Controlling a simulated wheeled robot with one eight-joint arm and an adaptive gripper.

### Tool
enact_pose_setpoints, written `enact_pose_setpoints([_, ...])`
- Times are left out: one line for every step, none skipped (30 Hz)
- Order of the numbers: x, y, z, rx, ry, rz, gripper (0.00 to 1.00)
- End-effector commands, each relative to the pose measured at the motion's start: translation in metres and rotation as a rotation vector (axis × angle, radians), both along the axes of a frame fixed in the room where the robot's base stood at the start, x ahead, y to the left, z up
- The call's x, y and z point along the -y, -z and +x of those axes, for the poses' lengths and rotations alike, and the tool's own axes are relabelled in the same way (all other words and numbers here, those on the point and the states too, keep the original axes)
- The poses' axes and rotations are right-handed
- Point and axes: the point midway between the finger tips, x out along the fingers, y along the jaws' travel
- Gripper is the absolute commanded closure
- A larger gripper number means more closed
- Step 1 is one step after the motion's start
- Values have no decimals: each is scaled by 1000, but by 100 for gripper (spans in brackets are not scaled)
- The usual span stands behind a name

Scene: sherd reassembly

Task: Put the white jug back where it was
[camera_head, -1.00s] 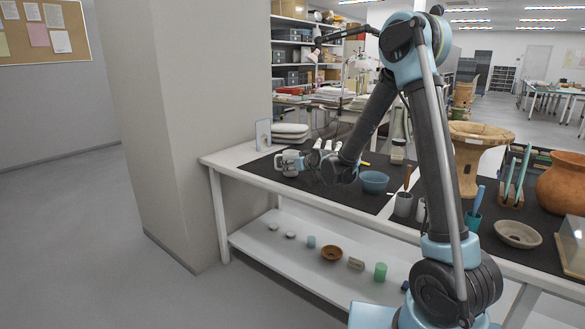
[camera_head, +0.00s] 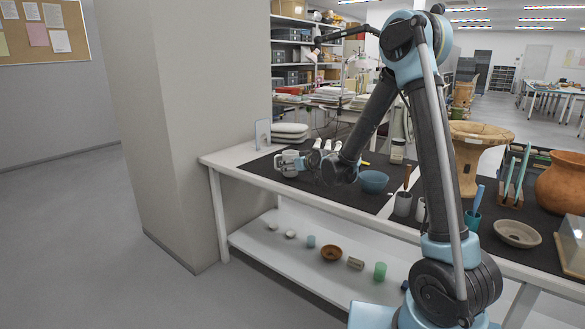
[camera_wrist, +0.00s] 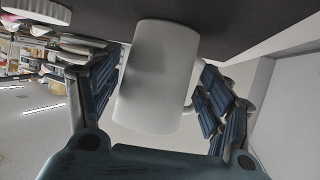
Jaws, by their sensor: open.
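The white jug (camera_head: 290,163) stands on the dark mat near the left end of the table. In the wrist view the jug (camera_wrist: 158,80) fills the middle, its handle on the right side. The picture is turned over, with the dark tabletop along the top. My gripper (camera_head: 306,162) is low over the mat, right against the jug's right side in the head view. Its fingers (camera_wrist: 160,92) are open on both sides of the jug, with a visible gap on the left. On the right, the finger is close to the handle; contact there is unclear.
A blue bowl (camera_head: 373,181) stands right of my gripper, and a grey cup (camera_head: 403,204) further right. A small framed card (camera_head: 263,134) and a stack of white pads (camera_head: 290,131) are behind the jug. The lower shelf (camera_head: 262,240) holds several small vessels.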

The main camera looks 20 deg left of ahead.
Motion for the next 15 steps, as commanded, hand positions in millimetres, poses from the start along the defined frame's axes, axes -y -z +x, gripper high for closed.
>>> enact_pose_setpoints([3, -2, -3, 0, 0, 0, 27])
enact_pose_setpoints([5, -3, -5, 0, 0, 0, 27])
enact_pose_setpoints([9, -5, -9, 0, 0, 0, 27])
enact_pose_setpoints([11, -7, -11, 0, 0, 0, 27])
enact_pose_setpoints([14, -8, -14, 0, 0, 0, 27])
enact_pose_setpoints([18, -10, -18, -1, 0, 1, 27])
enact_pose_setpoints([21, -12, -21, -1, 0, 1, 27])
enact_pose_setpoints([24, -14, -24, -1, 0, 1, 27])
enact_pose_setpoints([27, -16, -27, -1, 0, 1, 27])
enact_pose_setpoints([30, -18, -30, -1, 0, 1, 27])
enact_pose_setpoints([33, -19, -33, -1, 0, 1, 27])
enact_pose_setpoints([37, -21, -37, -1, 0, 1, 27])
enact_pose_setpoints([40, -23, -40, 0, 1, 0, 27])
enact_pose_setpoints([42, -25, -42, 0, 1, 0, 27])
enact_pose_setpoints([46, -27, -45, 0, 1, 0, 27])
